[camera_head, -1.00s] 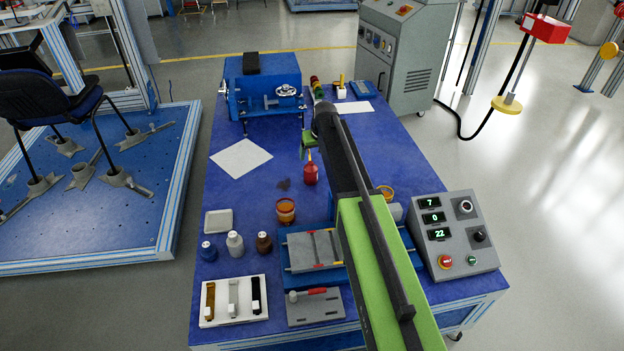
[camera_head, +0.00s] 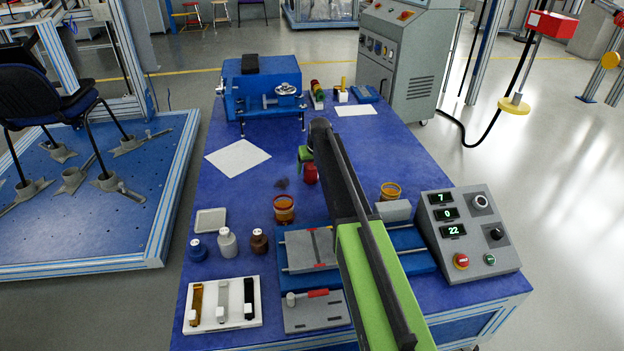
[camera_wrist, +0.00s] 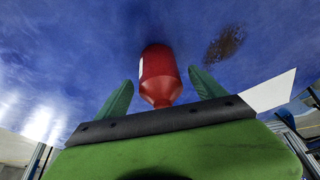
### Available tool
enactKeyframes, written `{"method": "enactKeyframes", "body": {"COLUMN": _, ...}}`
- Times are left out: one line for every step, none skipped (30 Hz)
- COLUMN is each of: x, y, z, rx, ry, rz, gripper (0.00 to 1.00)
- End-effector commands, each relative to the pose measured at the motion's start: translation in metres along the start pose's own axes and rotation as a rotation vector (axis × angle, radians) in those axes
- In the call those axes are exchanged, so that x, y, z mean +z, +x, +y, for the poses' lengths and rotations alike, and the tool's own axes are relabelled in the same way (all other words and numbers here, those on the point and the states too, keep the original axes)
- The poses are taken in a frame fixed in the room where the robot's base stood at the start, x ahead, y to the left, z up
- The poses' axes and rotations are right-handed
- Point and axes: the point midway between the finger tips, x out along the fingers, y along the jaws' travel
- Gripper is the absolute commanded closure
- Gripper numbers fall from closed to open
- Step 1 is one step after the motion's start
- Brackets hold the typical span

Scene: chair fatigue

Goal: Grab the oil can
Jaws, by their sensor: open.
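The red oil can (camera_head: 310,174) stands on the blue table, and my arm and gripper cover its top in the head view. In the wrist view the red can (camera_wrist: 159,75) lies between my two green fingers, a gap showing on each side. My gripper (camera_wrist: 160,95) is open, its fingers apart around the can and not visibly touching it. In the head view a green part of my gripper (camera_head: 305,155) shows just above and left of the can. The can's tip is hidden behind the dark gripper edge in the wrist view.
A dark stain (camera_head: 282,183) and a white sheet (camera_head: 238,158) lie to the left. A blue vise-like machine (camera_head: 262,92) stands behind. A control box (camera_head: 468,233) stands front right.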

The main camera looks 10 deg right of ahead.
Motion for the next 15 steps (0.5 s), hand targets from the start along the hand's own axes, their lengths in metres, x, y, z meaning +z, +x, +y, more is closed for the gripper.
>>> {"method": "enactKeyframes", "body": {"x": 0.0024, "y": 0.0178, "z": 0.0002, "rx": 0.0, "ry": 0.0, "rz": 0.0, "gripper": 0.21}}
{"method": "enactKeyframes", "body": {"x": 0.0022, "y": 0.0208, "z": 0.0002, "rx": 0.0, "ry": 0.0, "rz": 0.0, "gripper": 0.21}}
{"method": "enactKeyframes", "body": {"x": 0.0018, "y": 0.0228, "z": 0.0002, "rx": 0.0, "ry": 0.0, "rz": 0.0, "gripper": 0.21}}
{"method": "enactKeyframes", "body": {"x": 0.0014, "y": 0.0229, "z": 0.0002, "rx": 0.0, "ry": 0.0, "rz": 0.0, "gripper": 0.21}}
{"method": "enactKeyframes", "body": {"x": 0.001, "y": 0.022, "z": 0.0002, "rx": 0.0, "ry": 0.0, "rz": 0.0, "gripper": 0.21}}
{"method": "enactKeyframes", "body": {"x": 0.0006, "y": 0.0205, "z": 0.0003, "rx": 0.0, "ry": 0.001, "rz": 0.0, "gripper": 0.21}}
{"method": "enactKeyframes", "body": {"x": 0.0005, "y": 0.0195, "z": 0.0003, "rx": 0.0, "ry": 0.001, "rz": 0.0, "gripper": 0.21}}
{"method": "enactKeyframes", "body": {"x": 0.0005, "y": 0.0192, "z": 0.0003, "rx": 0.0, "ry": 0.001, "rz": 0.0, "gripper": 0.21}}
{"method": "enactKeyframes", "body": {"x": 0.0005, "y": 0.0191, "z": 0.0004, "rx": 0.0, "ry": 0.001, "rz": 0.0, "gripper": 0.21}}
{"method": "enactKeyframes", "body": {"x": 0.0005, "y": 0.019, "z": 0.0004, "rx": 0.0, "ry": 0.001, "rz": 0.0, "gripper": 0.22}}
{"method": "enactKeyframes", "body": {"x": 0.0005, "y": 0.019, "z": 0.0005, "rx": 0.0, "ry": 0.001, "rz": 0.0, "gripper": 0.26}}
{"method": "enactKeyframes", "body": {"x": 0.0005, "y": 0.019, "z": 0.0005, "rx": 0.0, "ry": 0.001, "rz": 0.0, "gripper": 0.31}}
{"method": "enactKeyframes", "body": {"x": 0.0005, "y": 0.019, "z": 0.0006, "rx": 0.0, "ry": 0.001, "rz": 0.0, "gripper": 0.35}}
{"method": "enactKeyframes", "body": {"x": 0.0005, "y": 0.019, "z": 0.0006, "rx": 0.0, "ry": 0.001, "rz": 0.0, "gripper": 0.39}}
{"method": "enactKeyframes", "body": {"x": 0.0006, "y": 0.0189, "z": 0.0007, "rx": 0.0, "ry": 0.001, "rz": 0.0, "gripper": 0.44}}
